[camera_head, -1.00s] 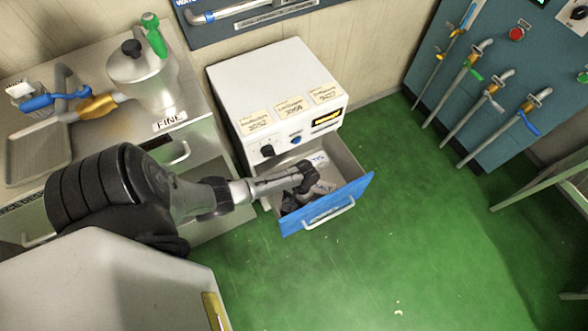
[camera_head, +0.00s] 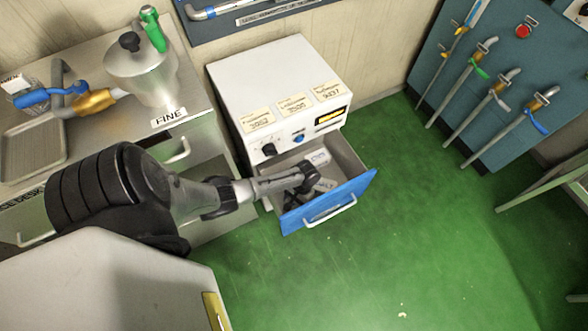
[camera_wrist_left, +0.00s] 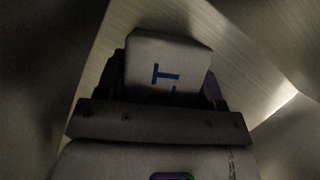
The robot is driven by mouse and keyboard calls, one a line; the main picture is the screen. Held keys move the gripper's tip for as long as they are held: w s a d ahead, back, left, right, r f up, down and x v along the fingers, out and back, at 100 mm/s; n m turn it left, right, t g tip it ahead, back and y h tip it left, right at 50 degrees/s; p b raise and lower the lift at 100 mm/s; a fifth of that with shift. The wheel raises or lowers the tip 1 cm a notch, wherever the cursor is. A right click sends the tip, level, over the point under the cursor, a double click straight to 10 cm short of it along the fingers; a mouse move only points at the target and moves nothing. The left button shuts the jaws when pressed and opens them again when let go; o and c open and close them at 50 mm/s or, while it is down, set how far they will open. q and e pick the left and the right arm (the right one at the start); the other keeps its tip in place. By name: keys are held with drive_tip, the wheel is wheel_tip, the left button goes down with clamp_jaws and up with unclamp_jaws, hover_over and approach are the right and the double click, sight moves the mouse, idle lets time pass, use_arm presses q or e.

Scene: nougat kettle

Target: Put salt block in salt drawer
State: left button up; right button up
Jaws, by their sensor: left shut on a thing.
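The salt block (camera_wrist_left: 168,65) is pale, with a blue letter T showing in the left wrist view. It sits between the fingers of my left gripper (camera_head: 307,184), which is shut on it. In the head view this gripper reaches down into the open salt drawer (camera_head: 338,200), which has a blue front and a pale handle. Pale surfaces show beside the gripper inside the drawer, but the arm hides part of them. I cannot tell whether the block touches the drawer floor. My right gripper is not in view.
The drawer belongs to a white cabinet (camera_head: 272,80) with labels, a knob and a blue button. A steel counter (camera_head: 190,110) with a lidded metal pot (camera_head: 143,72) stands at the left. Hoses hang on a blue panel at the right. Green floor is clear in front.

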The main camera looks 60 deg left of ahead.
use_arm(q)
drive_tip(key=o, duration=1.1)
drive_tip(key=shift+s+d+f, duration=0.15)
drive_tip(key=shift+s+f, duration=0.3)
drive_tip(key=shift+f, duration=0.15)
drive_tip(key=shift+o, duration=0.4)
drive_tip(key=shift+w+r, duration=0.1)
drive_tip(key=shift+r, duration=0.1)
drive_tip(key=shift+o, duration=0.3)
drive_tip(key=r+p, duration=0.1)
drive_tip(key=r, duration=0.1)
drive_tip(key=w+r+p, duration=0.1)
drive_tip(key=r, duration=0.1)
drive_tip(key=w+r+p, duration=0.1)
drive_tip(key=r, duration=0.1)
drive_tip(key=shift+w+d+p, duration=0.15)
drive_tip(key=shift+d+p, duration=0.25)
drive_tip(key=p+v, duration=0.1)
drive_tip(key=v, duration=0.1)
drive_tip(key=a+p+v, duration=0.1)
drive_tip(key=v, duration=0.2)
drive_tip(key=shift+w+r+p, duration=0.15)
drive_tip(key=shift+r+p, duration=0.05)
drive_tip(key=shift+p, duration=0.15)
drive_tip(key=shift+w+d+r, duration=0.1)
drive_tip(key=shift+w+r, duration=0.1)
drive_tip(key=shift+r, duration=0.3)
drive_tip(key=shift+w+a+r+p, duration=0.15)
drive_tip(key=shift+a+r+p, duration=0.05)
drive_tip(key=shift+p, duration=0.1)
